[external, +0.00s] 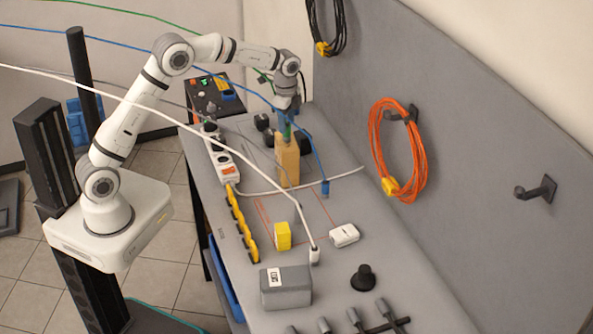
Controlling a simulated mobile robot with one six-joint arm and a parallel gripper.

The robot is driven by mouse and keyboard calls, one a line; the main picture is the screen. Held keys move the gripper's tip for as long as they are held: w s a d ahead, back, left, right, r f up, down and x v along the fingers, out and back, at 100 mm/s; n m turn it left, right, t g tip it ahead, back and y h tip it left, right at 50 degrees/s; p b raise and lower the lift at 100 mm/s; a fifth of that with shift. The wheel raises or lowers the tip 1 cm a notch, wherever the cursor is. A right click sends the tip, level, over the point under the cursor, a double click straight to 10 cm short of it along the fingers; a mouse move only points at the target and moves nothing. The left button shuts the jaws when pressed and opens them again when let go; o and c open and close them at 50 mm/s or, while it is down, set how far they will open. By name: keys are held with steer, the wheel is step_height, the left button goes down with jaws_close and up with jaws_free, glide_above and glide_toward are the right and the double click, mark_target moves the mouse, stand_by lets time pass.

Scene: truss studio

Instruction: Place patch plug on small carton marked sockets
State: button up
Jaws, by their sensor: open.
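A small upright tan carton (288,168) stands on the grey bench; no marking on it can be read from here. My gripper (286,134) points down right at the carton's top, with its jaws open. A small green piece, which looks like a plug, shows between the fingers at the carton's top. Whether it rests on the carton or touches a finger cannot be told. A blue plug (325,188) on a blue cable stands on the bench to the right of the carton. A white plug (314,255) on a white cable stands nearer the front. Which plug is the patch plug is unclear.
A white power strip (222,160) lies left of the carton, with yellow pieces (241,228) in front of it. A yellow block (283,236), a white box (344,235), a grey box (287,288) and a black knob (363,278) stand nearer. Cables cross above the bench.

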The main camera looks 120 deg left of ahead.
step_height(320, 180, up, 10)
steer(key=b, duration=0.1)
steer(key=shift+f, duration=0.15)
steer(key=shift+d, duration=0.1)
steer(key=w+d+r+t, duration=0.1)
steer(key=w+d+r, duration=0.1)
steer(key=d, duration=0.9)
steer(key=w+d+r, duration=0.1)
steer(key=d+r, duration=0.1)
steer(key=d, duration=0.8)
steer(key=w+d+r+t, duration=0.1)
steer(key=w+d+r, duration=0.1)
steer(key=d, duration=0.9)
steer(key=s+d+f, duration=0.3)
steer(key=s+d, duration=0.4)
steer(key=d, duration=0.3)
steer(key=s+d+f+t, duration=0.1)
steer(key=s+d+f, duration=0.2)
steer(key=s+d, duration=0.5)
steer(key=shift+d+t, duration=0.3)
steer(key=shift+d, duration=0.8)
steer(key=shift+f, duration=0.15)
